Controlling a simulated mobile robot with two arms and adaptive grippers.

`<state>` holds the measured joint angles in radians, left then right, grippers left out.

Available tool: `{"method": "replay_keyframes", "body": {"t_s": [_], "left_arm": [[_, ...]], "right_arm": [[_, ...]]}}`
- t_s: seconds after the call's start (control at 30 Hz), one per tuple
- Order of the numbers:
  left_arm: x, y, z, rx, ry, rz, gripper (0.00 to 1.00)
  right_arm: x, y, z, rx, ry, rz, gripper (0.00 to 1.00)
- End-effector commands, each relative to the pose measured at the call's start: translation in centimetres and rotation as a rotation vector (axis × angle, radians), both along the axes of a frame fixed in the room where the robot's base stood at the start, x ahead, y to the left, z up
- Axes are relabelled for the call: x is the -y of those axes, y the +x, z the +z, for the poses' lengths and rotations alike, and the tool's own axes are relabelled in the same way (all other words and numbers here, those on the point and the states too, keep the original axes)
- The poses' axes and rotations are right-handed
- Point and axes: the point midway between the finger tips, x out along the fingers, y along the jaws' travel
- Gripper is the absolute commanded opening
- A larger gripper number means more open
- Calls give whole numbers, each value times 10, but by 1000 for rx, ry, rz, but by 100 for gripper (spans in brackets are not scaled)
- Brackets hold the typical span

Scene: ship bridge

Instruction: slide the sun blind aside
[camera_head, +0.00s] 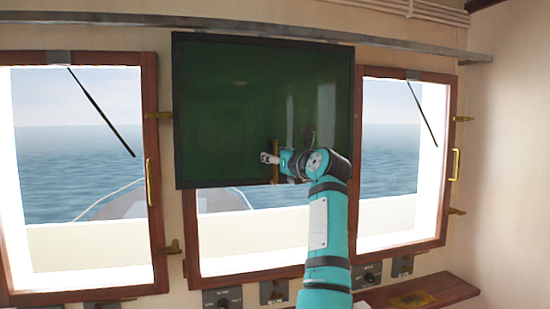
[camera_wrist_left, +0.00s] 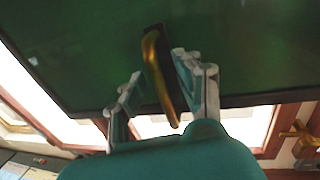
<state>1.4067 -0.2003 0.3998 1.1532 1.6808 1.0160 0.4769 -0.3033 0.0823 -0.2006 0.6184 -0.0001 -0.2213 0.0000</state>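The sun blind (camera_head: 230,90) is a dark green panel with a black frame. It hangs under a grey rail in front of the middle window and covers its upper part; it also fills the upper wrist view (camera_wrist_left: 80,40). Its upright brass handle (camera_head: 275,175) is near the blind's lower edge and shows larger in the wrist view (camera_wrist_left: 158,75). My left gripper (camera_head: 270,158) is at the handle. Contact cannot be told. My right gripper is not in view.
The grey rail (camera_head: 410,46) runs on past the blind on both sides. Framed windows with brass handles stand left (camera_head: 150,180) and right (camera_head: 455,165). Below are small switch panels (camera_head: 222,300) and a wooden ledge (camera_head: 440,288).

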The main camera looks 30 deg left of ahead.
Motion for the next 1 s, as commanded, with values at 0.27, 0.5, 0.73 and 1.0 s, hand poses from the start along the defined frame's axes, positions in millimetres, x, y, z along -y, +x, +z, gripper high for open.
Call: {"method": "replay_keyframes", "body": {"t_s": [0.27,0.5,0.73,1.0], "left_arm": [[0,0,0,0,0,1,0],[0,0,0,0,0,1,0],[0,0,-1,0,-1,1,0],[-17,-1,0,-2,-2,4,0]], "right_arm": [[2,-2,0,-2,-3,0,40],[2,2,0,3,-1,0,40],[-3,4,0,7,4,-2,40],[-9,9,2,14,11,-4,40]]}}
